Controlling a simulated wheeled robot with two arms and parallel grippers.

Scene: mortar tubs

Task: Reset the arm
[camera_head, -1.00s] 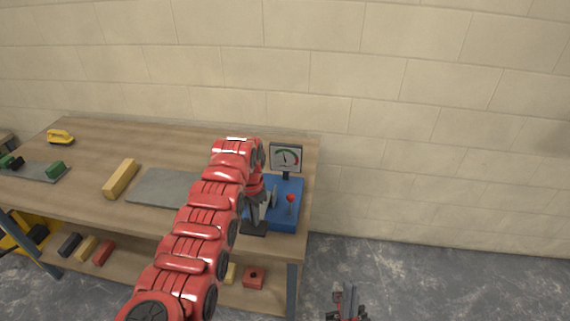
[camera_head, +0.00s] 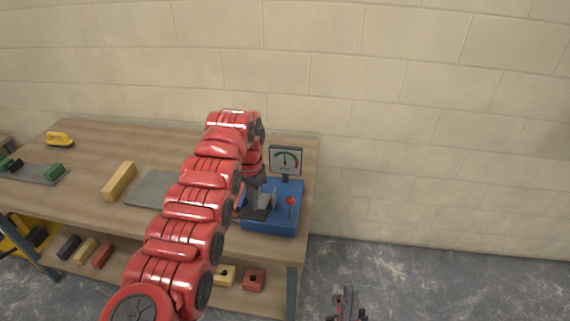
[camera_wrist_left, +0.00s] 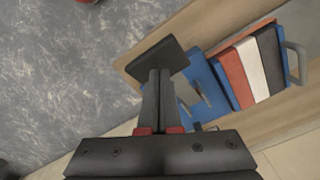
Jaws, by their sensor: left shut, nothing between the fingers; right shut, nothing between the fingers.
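My left arm reaches in red over the workbench (camera_head: 88,140). My right gripper (camera_head: 346,297) is shut and empty at the bottom edge, right of the bench.
A grey plate (camera_head: 153,188), a yellow bar (camera_head: 119,181), a yellow-handled tool (camera_head: 60,139) and a tray with green blocks (camera_head: 40,174) lie on the bench. Several blocks sit on the lower shelf (camera_head: 125,262). A block wall (camera_head: 420,110) stands behind; floor at right is clear.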

